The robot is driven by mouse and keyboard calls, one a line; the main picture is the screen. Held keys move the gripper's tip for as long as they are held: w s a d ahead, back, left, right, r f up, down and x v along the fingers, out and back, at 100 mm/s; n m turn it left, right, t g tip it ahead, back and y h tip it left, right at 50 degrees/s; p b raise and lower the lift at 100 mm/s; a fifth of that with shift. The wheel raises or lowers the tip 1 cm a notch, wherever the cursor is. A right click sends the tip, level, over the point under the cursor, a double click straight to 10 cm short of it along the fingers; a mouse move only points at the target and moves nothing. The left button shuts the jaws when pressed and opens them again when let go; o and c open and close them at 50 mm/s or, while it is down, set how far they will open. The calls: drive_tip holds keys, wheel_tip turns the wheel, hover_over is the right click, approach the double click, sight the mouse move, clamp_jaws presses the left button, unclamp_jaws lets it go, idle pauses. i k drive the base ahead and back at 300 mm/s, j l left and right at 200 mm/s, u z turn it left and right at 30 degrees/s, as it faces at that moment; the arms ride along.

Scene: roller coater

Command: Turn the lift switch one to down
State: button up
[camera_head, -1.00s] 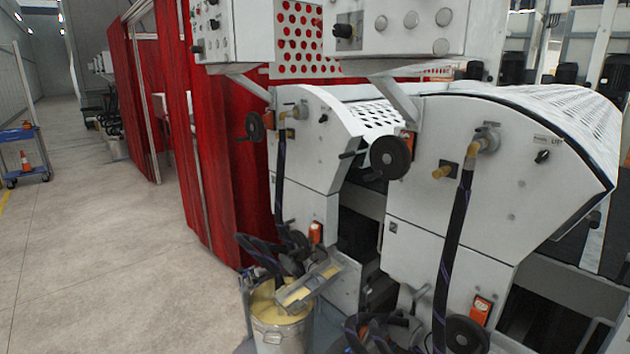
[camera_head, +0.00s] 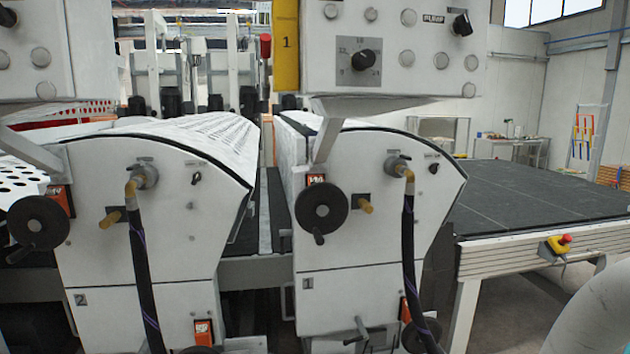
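The machine unit marked 1 (camera_head: 308,284) stands right of centre. On its upper right side is a small black switch (camera_head: 433,169) below a small label too small to read. Which way the switch points is hard to tell at this size. The unit marked 2 (camera_head: 81,299) stands to its left with a similar small black switch (camera_head: 196,179) near its upper right. My gripper is not in view. A pale rounded part at the lower right edge looks like my arm.
A control panel (camera_head: 390,50) with a dial hangs above unit 1. A black handwheel (camera_head: 322,207) and a hose (camera_head: 408,250) stick out from its front. A dark conveyor table (camera_head: 530,200) with a red emergency button (camera_head: 565,239) extends right.

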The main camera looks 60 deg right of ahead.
sight(434, 168)
drive_tip(key=z, duration=1.95)
